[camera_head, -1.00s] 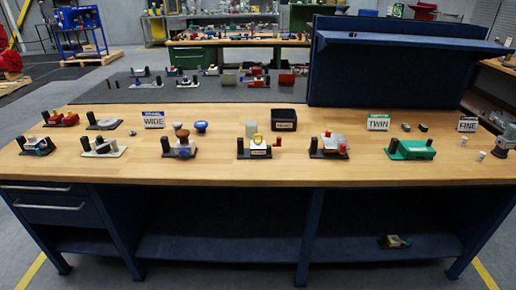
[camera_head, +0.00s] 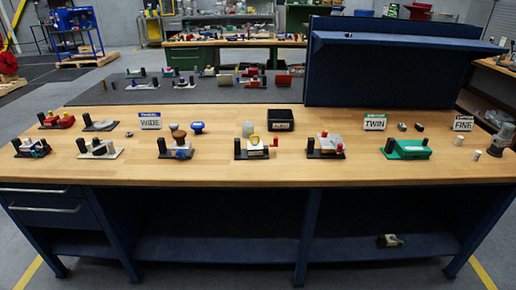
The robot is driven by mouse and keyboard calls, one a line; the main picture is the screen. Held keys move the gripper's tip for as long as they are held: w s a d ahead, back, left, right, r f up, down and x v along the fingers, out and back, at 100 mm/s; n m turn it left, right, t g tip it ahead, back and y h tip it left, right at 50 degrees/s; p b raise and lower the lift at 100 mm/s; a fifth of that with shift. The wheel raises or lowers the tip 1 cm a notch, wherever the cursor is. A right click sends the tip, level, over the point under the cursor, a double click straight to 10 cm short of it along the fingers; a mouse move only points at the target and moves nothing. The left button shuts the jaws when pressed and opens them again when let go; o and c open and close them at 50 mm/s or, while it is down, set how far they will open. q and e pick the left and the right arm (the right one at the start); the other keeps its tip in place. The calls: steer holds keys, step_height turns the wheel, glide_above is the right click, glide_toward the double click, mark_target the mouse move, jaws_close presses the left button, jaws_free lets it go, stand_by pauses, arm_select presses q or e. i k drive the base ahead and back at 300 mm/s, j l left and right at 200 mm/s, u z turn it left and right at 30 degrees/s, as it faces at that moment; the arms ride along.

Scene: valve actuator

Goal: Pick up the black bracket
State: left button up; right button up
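Several assemblies with black bases and upright black posts stand along the front of the wooden workbench (camera_head: 330,175). One black base carries a white block with a yellow ring (camera_head: 252,142); another black-based assembly (camera_head: 325,146) has a grey part and red pieces. A further one (camera_head: 176,145) has brown and blue knobs, and smaller ones stand at the left (camera_head: 31,148) and (camera_head: 98,148). I cannot tell which black piece is the bracket. Neither of my grippers shows in this view.
A black bin (camera_head: 280,120) stands behind the row. Signs read WIDE (camera_head: 150,120), TWIN (camera_head: 374,122) and FINE (camera_head: 462,123). A green assembly (camera_head: 408,149) is at the right. A blue panel (camera_head: 395,70) rises at the back right. The bench's front strip is clear.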

mark_target(260, 152)
steer(key=i, duration=1.7)
